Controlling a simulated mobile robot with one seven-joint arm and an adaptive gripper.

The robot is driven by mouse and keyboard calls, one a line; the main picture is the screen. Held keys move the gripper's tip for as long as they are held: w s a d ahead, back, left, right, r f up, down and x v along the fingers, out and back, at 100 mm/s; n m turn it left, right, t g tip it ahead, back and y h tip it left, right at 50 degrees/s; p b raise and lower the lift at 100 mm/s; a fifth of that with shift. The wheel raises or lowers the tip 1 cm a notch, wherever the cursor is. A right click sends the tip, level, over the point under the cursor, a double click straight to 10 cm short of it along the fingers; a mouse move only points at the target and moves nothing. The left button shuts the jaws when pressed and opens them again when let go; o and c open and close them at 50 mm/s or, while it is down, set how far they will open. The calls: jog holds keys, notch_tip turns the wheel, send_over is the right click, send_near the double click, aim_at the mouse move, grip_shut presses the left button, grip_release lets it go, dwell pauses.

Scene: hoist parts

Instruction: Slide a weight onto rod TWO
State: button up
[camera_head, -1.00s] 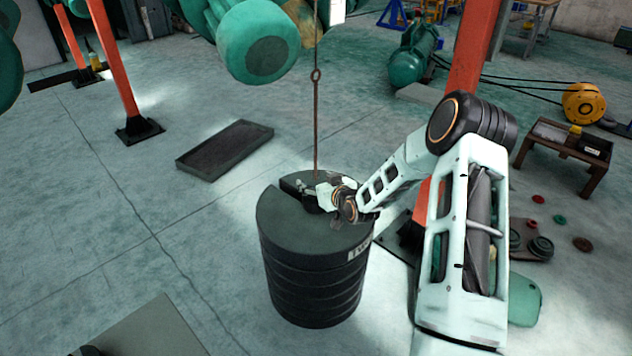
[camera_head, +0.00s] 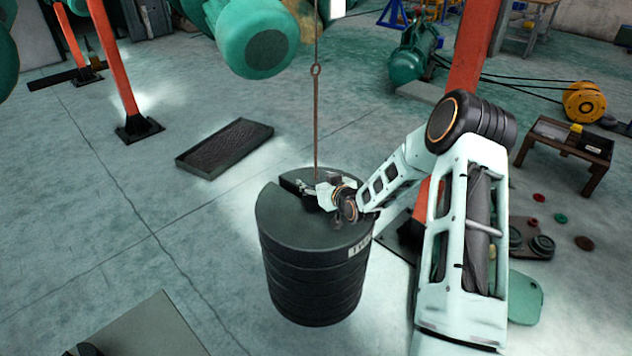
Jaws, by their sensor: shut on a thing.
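A stack of dark slotted weights (camera_head: 315,270) hangs or stands around a thin brown rod (camera_head: 316,120) in the middle of the head view. A white label, too small to read, is on the stack's right side. My gripper (camera_head: 312,190) is at the top of the stack, beside the rod, by the slot. It is shut on a dark weight (camera_head: 290,215), the top one as far as I can tell. The fingertips are small and partly hidden by the wrist. The rod's lower end is hidden in the stack.
A flat dark tray (camera_head: 224,148) lies on the floor behind left. Orange posts (camera_head: 117,60) stand at the left and behind my arm. A small brown table (camera_head: 566,145) and loose discs (camera_head: 560,218) are at the right. A grey plate (camera_head: 150,330) is at the front left. Floor left of the stack is clear.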

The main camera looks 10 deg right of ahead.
jog(key=shift+w+r+b, duration=0.15)
jog(key=shift+b, duration=0.35)
dwell(0.4)
jog(key=o, duration=2)
jog(key=shift+o, duration=1.7)
jog(key=shift+s+f, duration=0.4)
jog(key=shift+f, duration=0.25)
jog(key=shift+o, duration=0.5)
jog(key=shift+r, duration=0.1)
jog(key=shift+w, duration=0.1)
jog(key=shift+r, duration=0.15)
jog(key=shift+s+a+r, duration=0.1)
jog(key=shift+s, duration=0.65)
jog(key=shift+s+a+r+b, duration=0.1)
jog(key=shift+s+a+r, duration=0.1)
jog(key=shift+s, duration=1.35)
jog(key=shift+s+a+r+b, duration=0.1)
jog(key=shift+s+a, duration=0.05)
jog(key=shift+s, duration=1.4)
jog(key=shift+s+a+r+b, duration=0.1)
jog(key=shift+s+a+r, duration=0.1)
jog(key=shift+s, duration=1.35)
